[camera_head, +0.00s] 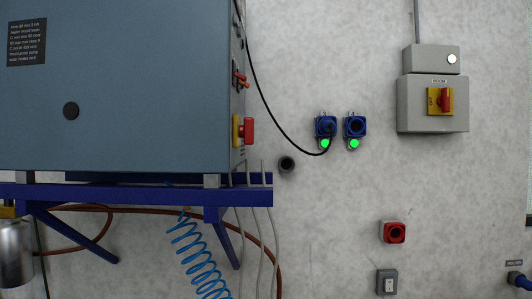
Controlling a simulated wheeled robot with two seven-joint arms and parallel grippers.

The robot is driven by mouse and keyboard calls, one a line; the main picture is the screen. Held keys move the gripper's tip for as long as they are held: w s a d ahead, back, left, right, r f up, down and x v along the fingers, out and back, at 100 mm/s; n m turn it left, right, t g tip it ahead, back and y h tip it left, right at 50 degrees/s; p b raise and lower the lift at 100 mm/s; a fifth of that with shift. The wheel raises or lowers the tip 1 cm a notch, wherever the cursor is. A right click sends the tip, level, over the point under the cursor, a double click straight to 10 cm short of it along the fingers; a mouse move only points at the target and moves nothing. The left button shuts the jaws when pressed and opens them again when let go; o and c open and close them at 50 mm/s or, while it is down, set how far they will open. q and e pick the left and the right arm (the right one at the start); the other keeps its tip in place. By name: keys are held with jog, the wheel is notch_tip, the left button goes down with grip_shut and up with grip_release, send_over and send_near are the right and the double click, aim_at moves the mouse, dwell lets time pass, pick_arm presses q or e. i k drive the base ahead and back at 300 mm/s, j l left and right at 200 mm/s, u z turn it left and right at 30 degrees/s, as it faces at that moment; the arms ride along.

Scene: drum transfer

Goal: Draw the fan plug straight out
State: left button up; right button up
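Two blue sockets are mounted side by side on the pale wall. A dark plug (327,128) sits in the left blue socket (319,119), and a black cable runs from it in a low loop up along the cabinet's edge. The right blue socket (355,126) shows a round dark face and no cable. A green light glows below each socket. I cannot read any label that names the fan plug. Neither of my grippers shows in the head view.
A large blue-grey cabinet (120,95) stands on a blue frame (130,193) at left. A grey box with a yellow-red switch (442,101), a red socket (394,232) and a small grey switch (387,282) are on the wall. A blue coiled hose (200,262) hangs below the frame.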

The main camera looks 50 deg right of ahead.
aim_at(325, 125)
jog(key=z, duration=1.95)
jog(key=i+l, duration=0.2)
jog(key=l, duration=0.15)
jog(key=i+l, duration=0.2)
jog(key=l, duration=0.15)
jog(key=i+l, duration=0.2)
jog(key=l, duration=0.15)
jog(key=i+l, duration=0.4)
jog(key=l, duration=0.25)
jog(key=u, duration=0.05)
